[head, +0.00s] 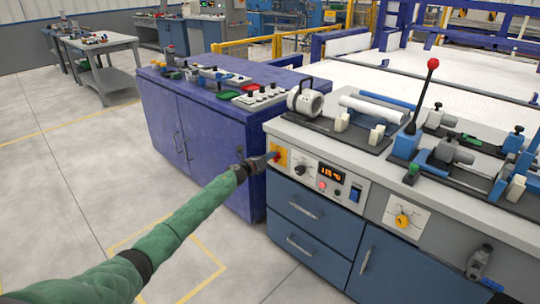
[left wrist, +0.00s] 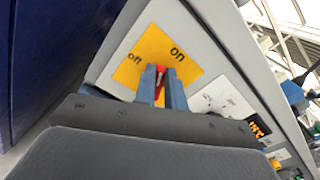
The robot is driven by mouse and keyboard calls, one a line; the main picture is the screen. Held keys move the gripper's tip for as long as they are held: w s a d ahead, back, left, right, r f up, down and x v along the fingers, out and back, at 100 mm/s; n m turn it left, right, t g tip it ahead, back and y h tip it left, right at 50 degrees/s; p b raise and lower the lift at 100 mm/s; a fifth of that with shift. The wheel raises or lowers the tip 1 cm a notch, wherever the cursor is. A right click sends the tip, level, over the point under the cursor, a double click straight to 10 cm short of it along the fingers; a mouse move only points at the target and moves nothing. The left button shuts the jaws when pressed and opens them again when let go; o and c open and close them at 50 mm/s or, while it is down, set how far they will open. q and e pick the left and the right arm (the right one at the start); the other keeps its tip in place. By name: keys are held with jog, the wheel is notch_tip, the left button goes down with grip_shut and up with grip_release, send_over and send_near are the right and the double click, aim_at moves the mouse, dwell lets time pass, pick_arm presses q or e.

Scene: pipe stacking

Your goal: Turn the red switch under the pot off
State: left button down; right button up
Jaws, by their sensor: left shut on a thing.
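The red switch (left wrist: 160,74) sits on a yellow plate (left wrist: 190,71) marked "off" at left and "on" at upper right in the left wrist view. My left gripper (left wrist: 160,86) is shut on the switch, a blue finger on each side of it. The fingers hide part of the handle, and I cannot tell its exact setting. In the head view my left gripper (head: 268,160) reaches the yellow plate (head: 280,154) on the grey-and-blue bench front. My right gripper is not in view.
A black knob (head: 300,170), a lit display (head: 330,174) and a blue rocker switch (head: 355,193) sit right of the yellow plate. A yellow knob (head: 402,220) is further right. A purple cabinet (head: 215,140) stands close on the left.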

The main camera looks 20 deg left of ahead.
pick_arm(q)
jog(key=shift+w+a+f+n+p, duration=0.2)
jog(key=shift+n+p, duration=0.6)
jog(key=shift+n, duration=1.3)
jog(key=shift+s+a+f+n+p, duration=0.25)
jog(key=shift+n+p, duration=0.6)
jog(key=shift+n, duration=1.25)
jog(key=shift+w+a+f+n+p, duration=0.1)
jog(key=shift+w+f+n+p, duration=0.2)
jog(key=shift+n+p, duration=1.15)
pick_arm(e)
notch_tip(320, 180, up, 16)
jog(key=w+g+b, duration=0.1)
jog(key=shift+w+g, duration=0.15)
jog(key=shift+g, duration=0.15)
pick_arm(q)
jog(key=shift+n, duration=0.65)
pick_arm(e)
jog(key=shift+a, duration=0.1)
pick_arm(q)
jog(key=c, duration=1.5)
grip_release()
jog(key=shift+f, duration=0.1)
jog(key=shift+o, duration=0.2)
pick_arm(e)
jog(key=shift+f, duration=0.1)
pick_arm(q)
jog(key=shift+s, duration=0.1)
